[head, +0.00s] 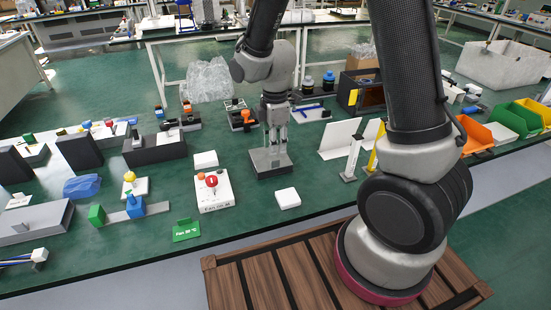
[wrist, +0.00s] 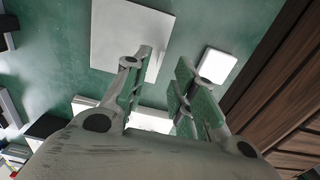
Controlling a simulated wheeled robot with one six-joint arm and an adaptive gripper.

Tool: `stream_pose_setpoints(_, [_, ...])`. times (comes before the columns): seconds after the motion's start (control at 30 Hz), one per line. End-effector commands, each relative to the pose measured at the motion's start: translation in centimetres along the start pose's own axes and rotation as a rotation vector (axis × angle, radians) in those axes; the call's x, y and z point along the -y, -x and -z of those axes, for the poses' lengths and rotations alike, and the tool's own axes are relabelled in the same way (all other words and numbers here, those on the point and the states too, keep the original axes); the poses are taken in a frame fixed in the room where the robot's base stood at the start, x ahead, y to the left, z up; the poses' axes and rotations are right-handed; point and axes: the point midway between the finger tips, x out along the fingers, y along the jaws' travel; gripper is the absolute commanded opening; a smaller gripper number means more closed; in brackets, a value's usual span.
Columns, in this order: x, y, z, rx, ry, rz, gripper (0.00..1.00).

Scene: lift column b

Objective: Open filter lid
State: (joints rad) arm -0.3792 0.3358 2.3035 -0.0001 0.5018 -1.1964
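Whether the fingertips touch the box cannot be told. No handle on the lid can be made out.
A white box with a red knob (head: 213,194) stands left of the filter. Small white blocks lie at the front (head: 288,199) and behind left (head: 205,160). A white panel (head: 340,138) stands to the right.

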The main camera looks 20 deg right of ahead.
Motion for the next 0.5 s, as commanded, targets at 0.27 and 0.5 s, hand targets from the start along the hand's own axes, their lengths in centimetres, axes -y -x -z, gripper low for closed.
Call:
stream_pose_setpoints(0.27, [0.1,-4.6,-0.1,0.001,-0.003,0.003,0.27])
stream_pose_setpoints(0.5, [0.0,-6.0,0.0,0.000,-0.004,-0.001,0.27])
